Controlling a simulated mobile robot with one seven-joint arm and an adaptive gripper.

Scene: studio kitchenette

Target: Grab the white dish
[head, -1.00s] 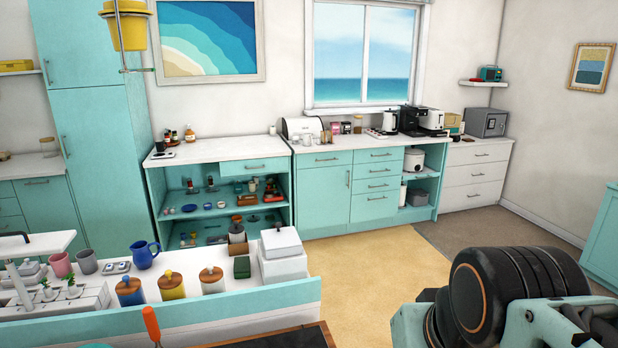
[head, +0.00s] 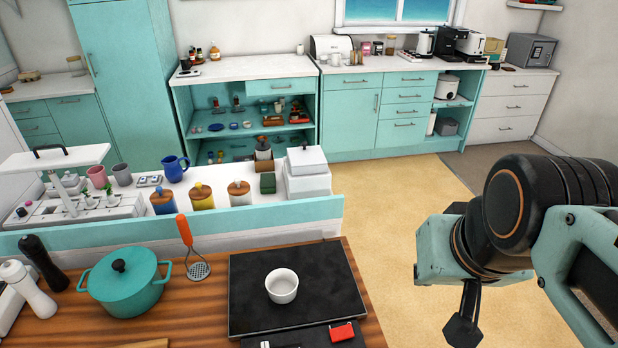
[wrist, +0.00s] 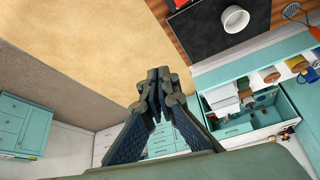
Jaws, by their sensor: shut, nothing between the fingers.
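The white dish (head: 282,286) is a small round bowl. It stands upright on a black square board on the wooden counter, at the lower middle of the head view. It also shows at the top of the wrist view (wrist: 234,19), upside down in that picture. My gripper (wrist: 160,80) is shut and empty in the wrist view, over the open floor and well apart from the dish.
The black board (head: 335,279) lies on the wooden counter (head: 212,303). A teal pot (head: 125,287), a masher (head: 190,250) and a red item (head: 342,332) are nearby. A raised ledge (head: 250,222) with several jars runs behind. The yellow floor (head: 400,215) is clear.

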